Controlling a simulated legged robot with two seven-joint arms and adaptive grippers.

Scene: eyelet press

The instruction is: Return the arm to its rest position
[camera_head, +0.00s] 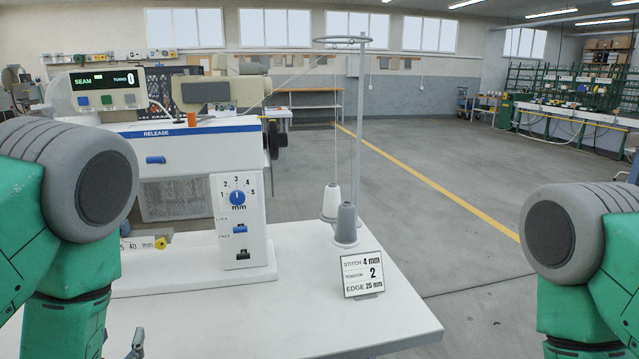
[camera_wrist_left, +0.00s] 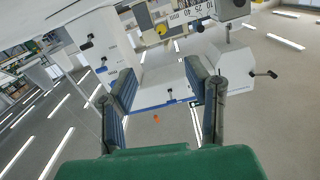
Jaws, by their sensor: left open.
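My left gripper (camera_wrist_left: 160,80) is open in the left wrist view, with its two dark fingers apart and nothing between them. In the head view only a small grey tip of my left gripper (camera_head: 136,345) shows at the bottom edge, near the front of the white table (camera_head: 310,300). My left arm comes in at the left of the head view. My right arm shows at the right edge, but its gripper is out of the picture. The white machine (camera_head: 190,150) stands on the table; the wrist view also shows it, tilted, beyond the fingers (camera_wrist_left: 100,50).
The machine has a blue-knobbed stitch dial (camera_head: 237,198), a display box (camera_head: 103,88) reading SEAM and TURNS 0, and a scale (camera_head: 142,243) low at the left. A thread stand with cones (camera_head: 345,225) and a settings card (camera_head: 362,275) stand at the right. The table front right is clear.

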